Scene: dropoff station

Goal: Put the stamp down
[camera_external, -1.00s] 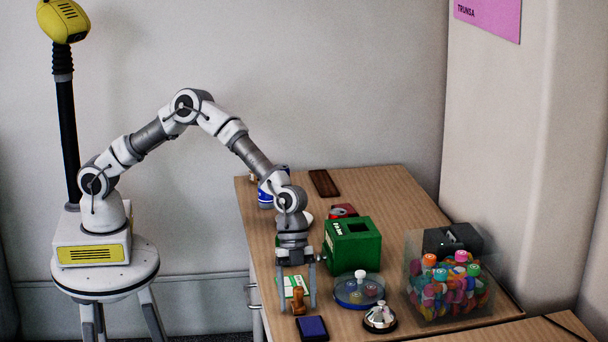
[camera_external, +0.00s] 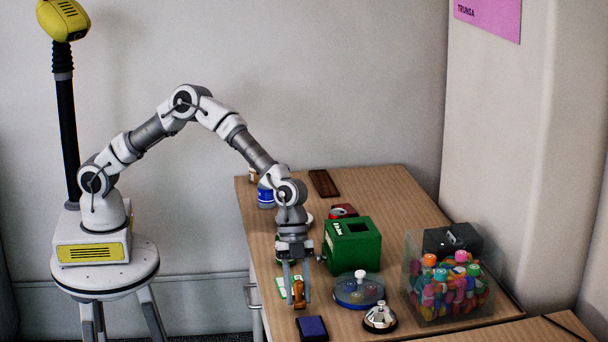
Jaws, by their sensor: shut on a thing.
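The stamp (camera_external: 299,293) is a small orange-brown piece with a rounded handle, near the front left edge of the wooden table. My gripper (camera_external: 298,298) points straight down over it, with its fingers shut on the stamp. The stamp looks upright and low, close to the tabletop; I cannot tell whether its base touches. A dark blue ink pad (camera_external: 312,328) lies just in front of it. A white and green card (camera_external: 287,284) lies behind my fingers and is partly hidden.
A green box (camera_external: 352,252) stands behind right of my gripper. A blue-and-white can (camera_external: 266,196) is behind my arm.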

